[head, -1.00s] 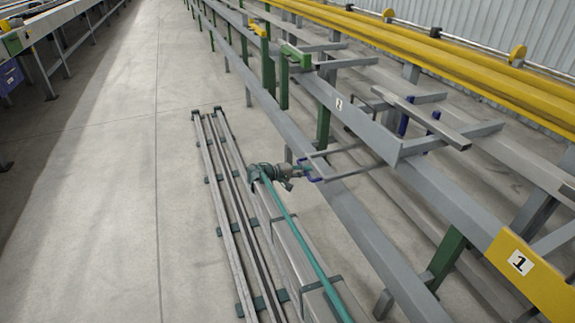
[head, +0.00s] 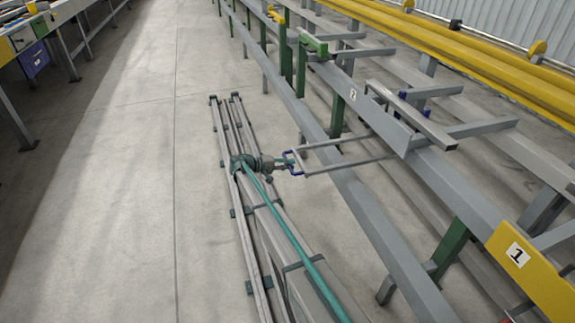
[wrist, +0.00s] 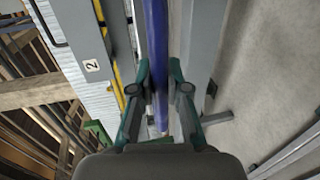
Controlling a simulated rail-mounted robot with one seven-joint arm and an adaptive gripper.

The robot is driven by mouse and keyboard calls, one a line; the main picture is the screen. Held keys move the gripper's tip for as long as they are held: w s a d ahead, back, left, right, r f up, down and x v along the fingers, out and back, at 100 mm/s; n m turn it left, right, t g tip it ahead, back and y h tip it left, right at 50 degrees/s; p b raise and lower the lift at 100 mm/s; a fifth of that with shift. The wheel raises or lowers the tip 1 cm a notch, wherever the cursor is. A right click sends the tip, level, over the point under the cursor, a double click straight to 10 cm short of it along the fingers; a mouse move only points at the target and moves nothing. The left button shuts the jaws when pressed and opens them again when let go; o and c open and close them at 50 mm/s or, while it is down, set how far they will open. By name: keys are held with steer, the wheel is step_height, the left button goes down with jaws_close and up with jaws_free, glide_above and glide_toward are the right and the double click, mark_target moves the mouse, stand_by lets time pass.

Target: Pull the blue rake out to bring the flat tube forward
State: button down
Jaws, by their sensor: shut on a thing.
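The blue rake has a blue handle (head: 292,167) and thin grey rods (head: 345,145) running right, into the rack. My gripper (head: 288,163) is shut on the handle, in front of the rack's lower rail. In the wrist view, the handle is a blue bar (wrist: 158,50) between the two green fingers (wrist: 162,92). The flat tube (head: 412,118) is a grey bar lying across the rack's support arms, near their front. Small blue parts (head: 403,95) show at its far side; I cannot tell if they touch it.
A grey beam (head: 380,115) marked 2 runs along the rack front. A yellow plate (head: 525,265) marked 1 is at lower right. Yellow rails (head: 470,60) run behind. Green stops (head: 313,45) stand farther along.

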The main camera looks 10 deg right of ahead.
steer(key=c, duration=1.2)
jaws_free()
steer(key=shift+a, duration=0.35)
steer(key=shift+c, duration=0.2)
steer(key=shift+o, duration=0.5)
steer(key=v, duration=1.2)
steer(key=shift+d, duration=0.1)
